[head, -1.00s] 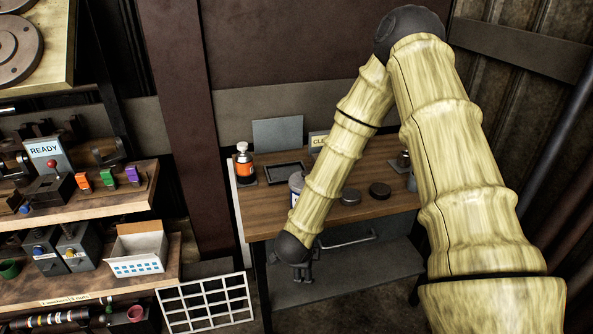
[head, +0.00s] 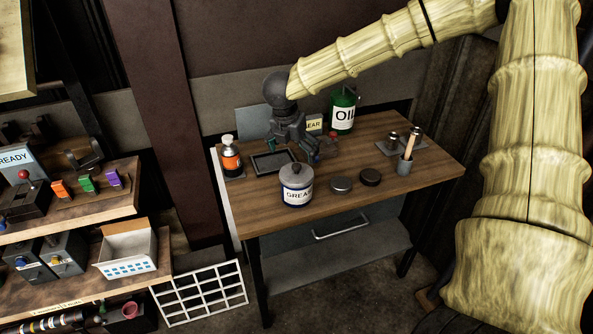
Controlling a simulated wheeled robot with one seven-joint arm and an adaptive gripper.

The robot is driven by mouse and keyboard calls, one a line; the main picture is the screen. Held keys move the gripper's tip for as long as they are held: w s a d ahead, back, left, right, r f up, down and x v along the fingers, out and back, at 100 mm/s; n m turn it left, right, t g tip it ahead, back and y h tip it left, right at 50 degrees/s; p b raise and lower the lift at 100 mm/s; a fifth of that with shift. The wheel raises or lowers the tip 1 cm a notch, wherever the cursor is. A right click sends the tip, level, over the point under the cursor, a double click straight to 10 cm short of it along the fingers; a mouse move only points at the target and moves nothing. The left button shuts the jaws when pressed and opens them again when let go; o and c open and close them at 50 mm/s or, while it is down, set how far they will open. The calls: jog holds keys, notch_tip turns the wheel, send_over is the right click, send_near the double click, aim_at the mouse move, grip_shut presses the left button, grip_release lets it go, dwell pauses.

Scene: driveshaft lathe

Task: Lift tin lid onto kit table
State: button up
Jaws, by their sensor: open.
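A white-and-blue grease tin (head: 296,196) stands upright on the wooden table (head: 420,185), with a grey knobbed lid (head: 296,173) on top. My gripper (head: 294,153) points down, open and empty, above the table. In the picture it is just above the tin's lid and apart from it; its exact depth is hard to tell.
A black tray (head: 271,163) lies behind the tin. An orange bottle (head: 230,155) stands left; a green oil can (head: 343,112) and a sign (head: 313,124) stand behind. The front right tabletop is clear.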

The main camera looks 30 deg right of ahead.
aim_at(297, 166)
jog(key=shift+x, duration=1.05)
jog(key=shift+p+x, duration=1.55)
jog(key=shift+x, duration=1.55)
jog(key=shift+w, duration=0.15)
jog(key=c, duration=1)
jog(key=shift+r, duration=0.15)
jog(key=c, duration=0.8)
jog(key=shift+a, duration=0.1)
jog(key=c, duration=0.3)
